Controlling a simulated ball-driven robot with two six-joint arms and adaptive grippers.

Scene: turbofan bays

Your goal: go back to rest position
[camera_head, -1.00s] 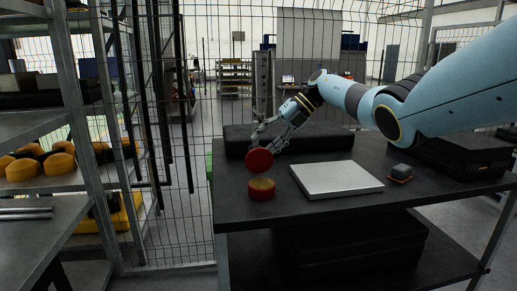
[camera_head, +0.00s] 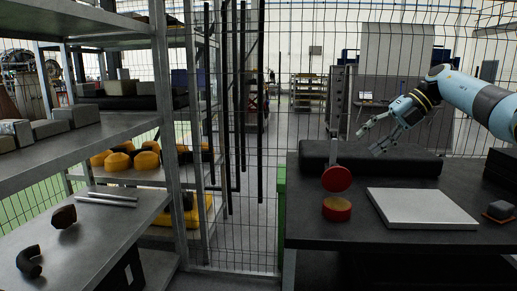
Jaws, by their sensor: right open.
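My right gripper (camera_head: 368,142) is open and empty, in the air above the back of the dark table (camera_head: 305,222), over a long black case (camera_head: 372,158). Its fingers point left. A red disc (camera_head: 337,179) stands upright in front of the case, left of and below the gripper and apart from it. A round red piece with a tan top (camera_head: 337,209) sits on the table just below the disc. My left gripper is not in view.
Metal shelves (camera_head: 85,134) with yellow-and-black parts (camera_head: 125,158) stand at left. A lower bench (camera_head: 95,215) holds rods (camera_head: 106,199) and a dark curved part (camera_head: 29,262). Wire fencing stands behind.

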